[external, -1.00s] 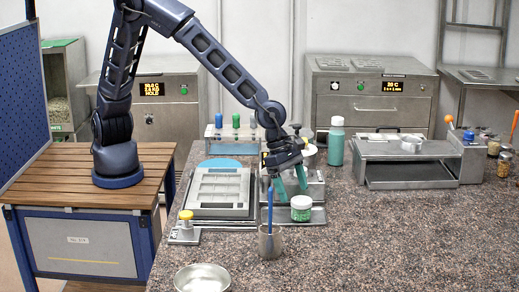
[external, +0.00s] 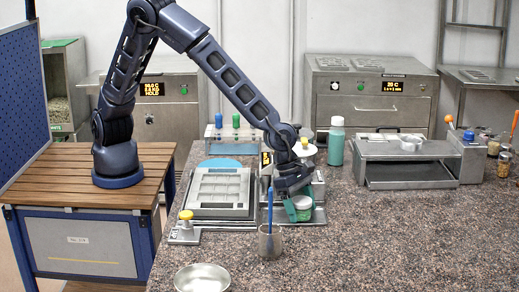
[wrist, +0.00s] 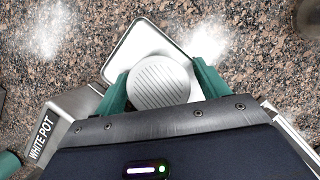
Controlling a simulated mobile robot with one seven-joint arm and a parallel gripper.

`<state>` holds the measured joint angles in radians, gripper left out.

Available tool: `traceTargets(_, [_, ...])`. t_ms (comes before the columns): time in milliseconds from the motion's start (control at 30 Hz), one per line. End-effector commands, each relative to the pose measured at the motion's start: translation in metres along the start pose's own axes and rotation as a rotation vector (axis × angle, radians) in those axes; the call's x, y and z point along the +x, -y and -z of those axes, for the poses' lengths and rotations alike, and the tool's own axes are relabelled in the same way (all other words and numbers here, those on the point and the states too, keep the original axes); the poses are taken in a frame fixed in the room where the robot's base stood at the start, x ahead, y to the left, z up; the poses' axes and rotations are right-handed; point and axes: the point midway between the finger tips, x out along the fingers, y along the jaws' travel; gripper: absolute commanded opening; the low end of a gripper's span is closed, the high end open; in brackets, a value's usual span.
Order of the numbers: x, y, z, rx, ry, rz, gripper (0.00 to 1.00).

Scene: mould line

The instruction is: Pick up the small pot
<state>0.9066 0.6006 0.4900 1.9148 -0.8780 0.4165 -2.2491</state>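My gripper (external: 301,212) points down around the pot, one finger on each side. It also shows in the wrist view (wrist: 158,80), where the left finger is close against the lid and a narrow gap shows by the right one. The fingers look open; the pot's lower body is hidden in the wrist view.
A cup with a blue-handled tool (external: 270,242) stands just in front of the pot. A metal bowl (external: 202,279) is at the front left. A mould tray (external: 220,190) lies left of the pot, and a green bottle (external: 336,145) stands behind.

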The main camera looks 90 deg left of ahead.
Motion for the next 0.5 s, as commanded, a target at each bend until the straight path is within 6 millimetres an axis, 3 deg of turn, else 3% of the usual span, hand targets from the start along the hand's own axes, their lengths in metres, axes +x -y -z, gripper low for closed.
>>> traceTargets(33, [-0.0001,0.0000,0.0000,0.000,0.000,0.000,0.63])
traceTargets(200, [-0.0002,0.0000,0.0001,0.000,0.000,0.000,0.30])
traceTargets(500, [-0.0021,0.0002,-0.0010,0.001,0.001,0.000,0.27])
